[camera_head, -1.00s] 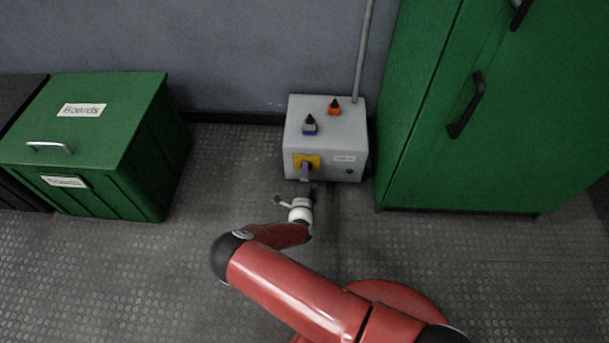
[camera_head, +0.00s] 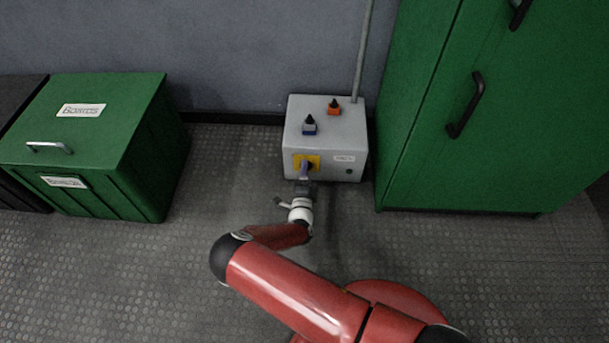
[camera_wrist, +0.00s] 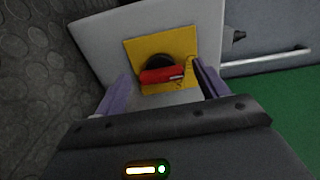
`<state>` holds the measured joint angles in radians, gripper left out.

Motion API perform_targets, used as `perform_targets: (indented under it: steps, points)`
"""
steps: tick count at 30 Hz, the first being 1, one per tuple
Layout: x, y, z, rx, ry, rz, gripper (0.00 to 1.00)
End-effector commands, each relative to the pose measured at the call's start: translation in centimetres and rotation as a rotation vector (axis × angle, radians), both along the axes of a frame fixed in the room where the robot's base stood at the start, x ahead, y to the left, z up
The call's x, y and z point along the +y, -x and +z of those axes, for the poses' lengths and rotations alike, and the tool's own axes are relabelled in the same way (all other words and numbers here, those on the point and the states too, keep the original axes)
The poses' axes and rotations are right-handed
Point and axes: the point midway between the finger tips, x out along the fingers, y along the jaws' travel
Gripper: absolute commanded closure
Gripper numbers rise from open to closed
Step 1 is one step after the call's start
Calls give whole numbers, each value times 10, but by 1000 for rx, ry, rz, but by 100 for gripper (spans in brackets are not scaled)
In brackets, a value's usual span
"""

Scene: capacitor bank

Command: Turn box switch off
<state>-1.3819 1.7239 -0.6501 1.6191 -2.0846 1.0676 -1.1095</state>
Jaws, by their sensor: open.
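The box (camera_head: 300,147) is light grey and stands on the floor against the wall. Its front has a yellow plate (camera_head: 314,159), largely covered by my gripper in the head view. In the wrist view the yellow plate (camera_wrist: 183,50) carries a red switch handle (camera_wrist: 162,75) on a dark round base. My gripper (camera_wrist: 160,88) is open, its two purple fingers apart on either side of the red handle. I cannot tell whether a finger touches it. In the head view my gripper (camera_head: 305,172) is at the box front.
A green cabinet (camera_head: 480,110) stands close at right, a green boards bin (camera_head: 95,145) at left. Floor between bin and box is clear.

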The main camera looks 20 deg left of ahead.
Motion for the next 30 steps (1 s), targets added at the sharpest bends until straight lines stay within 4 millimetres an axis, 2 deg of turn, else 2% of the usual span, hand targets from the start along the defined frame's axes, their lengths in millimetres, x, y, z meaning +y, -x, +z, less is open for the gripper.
perform_targets:
  steps: [5, 16, 21, 30]
  points:
    - [-1, 11, 1, 1, -1, 3, 27]
    - [-16, 67, 1, 2, 1, 1, 27]
    - [-18, 76, 0, 0, 0, 0, 27]
    - [-18, 76, 0, 0, 0, 0, 27]
